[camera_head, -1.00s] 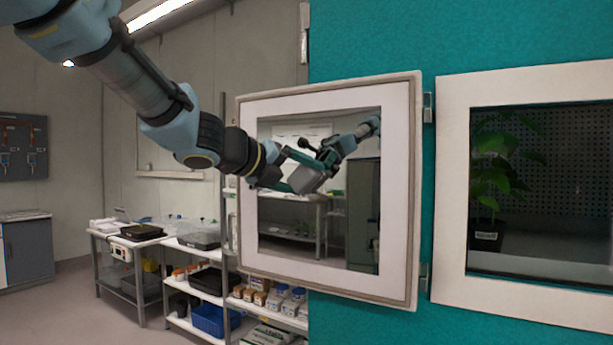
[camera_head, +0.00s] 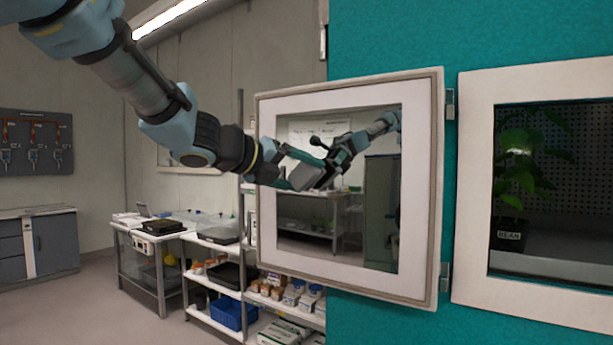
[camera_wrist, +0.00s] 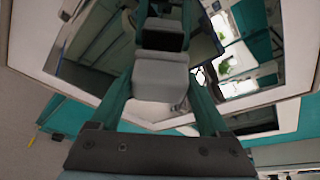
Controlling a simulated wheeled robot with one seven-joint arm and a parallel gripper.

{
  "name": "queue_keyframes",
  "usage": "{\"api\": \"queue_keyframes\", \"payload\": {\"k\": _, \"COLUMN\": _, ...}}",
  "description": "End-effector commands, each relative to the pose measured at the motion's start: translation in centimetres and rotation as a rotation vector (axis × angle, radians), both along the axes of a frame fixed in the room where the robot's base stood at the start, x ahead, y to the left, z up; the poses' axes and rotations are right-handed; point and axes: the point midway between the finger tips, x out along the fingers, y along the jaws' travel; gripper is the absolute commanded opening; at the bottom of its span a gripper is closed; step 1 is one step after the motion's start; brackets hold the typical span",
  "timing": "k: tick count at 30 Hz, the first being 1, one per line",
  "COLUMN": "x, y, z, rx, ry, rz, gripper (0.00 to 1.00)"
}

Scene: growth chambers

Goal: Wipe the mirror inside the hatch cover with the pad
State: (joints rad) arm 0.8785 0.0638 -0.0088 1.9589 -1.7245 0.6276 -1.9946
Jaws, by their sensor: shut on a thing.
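The hatch cover (camera_head: 348,98) stands swung open, its pale frame around a mirror (camera_head: 341,240) facing me. It hangs on hinges at its right side. My gripper (camera_head: 292,172) is at the left part of the mirror, shut on a grey pad (camera_head: 303,178). In the wrist view, the pad (camera_wrist: 160,78) sits between the two teal fingers of my gripper (camera_wrist: 161,85). The mirror shows a reflection of the pad and my arm. The pad is close to the glass; I cannot tell whether it touches.
Right of the cover, a white-framed chamber opening (camera_head: 476,190) in the teal wall (camera_head: 390,40) holds a potted plant (camera_head: 510,230). Behind at left are a work table (camera_head: 150,240), shelves with boxes and a blue crate (camera_head: 234,310), and a grey cabinet (camera_head: 50,245). Floor shows at lower left.

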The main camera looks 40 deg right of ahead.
Motion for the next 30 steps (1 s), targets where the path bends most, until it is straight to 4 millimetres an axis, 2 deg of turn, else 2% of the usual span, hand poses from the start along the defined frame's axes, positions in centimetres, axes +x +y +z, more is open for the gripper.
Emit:
{"api": "queue_keyframes", "payload": {"k": 18, "x": -1.9, "y": 5.6, "z": 0.0, "rx": 0.000, "ry": 0.000, "rz": 0.000, "gripper": 0.27}}
{"api": "queue_keyframes", "payload": {"k": 23, "x": -2.1, "y": 6.4, "z": 0.0, "rx": 0.001, "ry": 0.000, "rz": -0.001, "gripper": 0.27}}
{"api": "queue_keyframes", "payload": {"k": 30, "x": -2.2, "y": 6.5, "z": -0.1, "rx": 0.000, "ry": 0.000, "rz": -0.001, "gripper": 0.27}}
